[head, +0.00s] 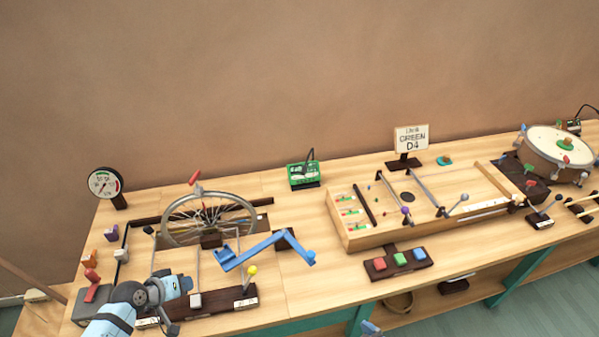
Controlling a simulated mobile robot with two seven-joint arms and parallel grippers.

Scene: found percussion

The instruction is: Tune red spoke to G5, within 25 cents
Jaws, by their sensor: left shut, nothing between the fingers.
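A spoked wheel (208,197) stands upright on a frame at the left of the bench. A few of its thin spokes look coloured, but I cannot tell a red one for certain. A red-handled piece (195,177) sits at the top of the rim. A round dial gauge (104,184) stands behind left. My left gripper (188,284) is shut and empty, in front of the wheel and low near the frame's front. A small light-blue piece at the bottom edge may be my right gripper (370,328); its fingers cannot be made out.
A blue crank-like bar (265,250) spans right of the wheel. A green box (303,175), a sign reading GREEN D4 (411,140), a wooden string box (352,240), a colour-button block (398,262) and a drum (555,155) stand farther right. Small coloured knobs line the left edge.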

